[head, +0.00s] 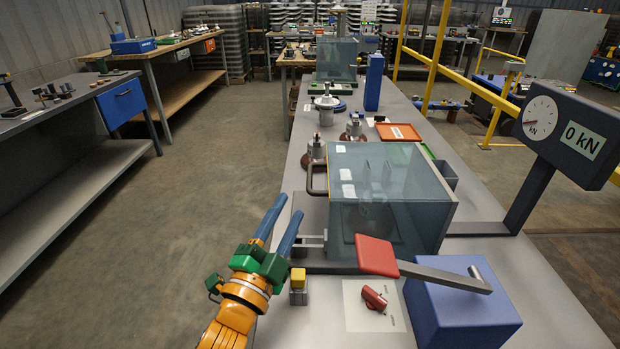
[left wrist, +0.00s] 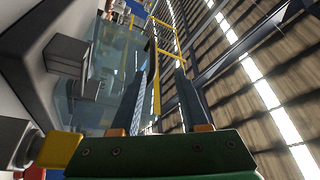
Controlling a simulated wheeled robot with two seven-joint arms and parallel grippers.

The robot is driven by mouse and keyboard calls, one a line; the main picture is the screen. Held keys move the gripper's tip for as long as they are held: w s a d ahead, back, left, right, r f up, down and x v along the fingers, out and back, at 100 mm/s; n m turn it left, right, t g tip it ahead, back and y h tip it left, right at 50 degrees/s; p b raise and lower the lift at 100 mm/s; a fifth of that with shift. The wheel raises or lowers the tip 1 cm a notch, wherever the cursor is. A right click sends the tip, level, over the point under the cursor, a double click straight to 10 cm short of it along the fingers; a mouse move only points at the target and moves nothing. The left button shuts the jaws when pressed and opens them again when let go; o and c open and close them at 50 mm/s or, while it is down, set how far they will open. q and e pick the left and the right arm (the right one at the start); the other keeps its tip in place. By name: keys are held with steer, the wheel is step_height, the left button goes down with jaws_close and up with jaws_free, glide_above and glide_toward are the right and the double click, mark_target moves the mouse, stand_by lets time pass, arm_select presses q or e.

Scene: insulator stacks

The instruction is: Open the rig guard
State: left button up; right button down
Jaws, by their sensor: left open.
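The rig guard (head: 395,195) is a clear, grey-tinted box on the long grey bench, lowered over the rig. A dark loop handle (head: 310,180) stands out from its left side. My left gripper (head: 288,206), with blue fingers and a green body, is open at the bench's left edge. Its fingers point toward the handle side but look apart from the handle, with nothing between them. In the left wrist view the two dark fingers (left wrist: 160,80) are spread, and a glassy panel (left wrist: 105,60) lies left of them. My right gripper is not in view.
A red paddle lever (head: 377,255) on a blue box (head: 460,310) stands in front of the guard. A small yellow-topped block (head: 298,280) is close beside my left gripper. A kN gauge (head: 565,130) rises at right. The floor left of the bench is clear.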

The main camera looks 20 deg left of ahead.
mark_target(310, 173)
arm_select(q)
steer(key=x, duration=0.3)
steer(key=f+x, duration=0.1)
steer(key=x, duration=0.7)
steer(key=shift+w+f, duration=0.25)
steer(key=shift+w, duration=0.1)
jaws_close()
stand_by(0.6)
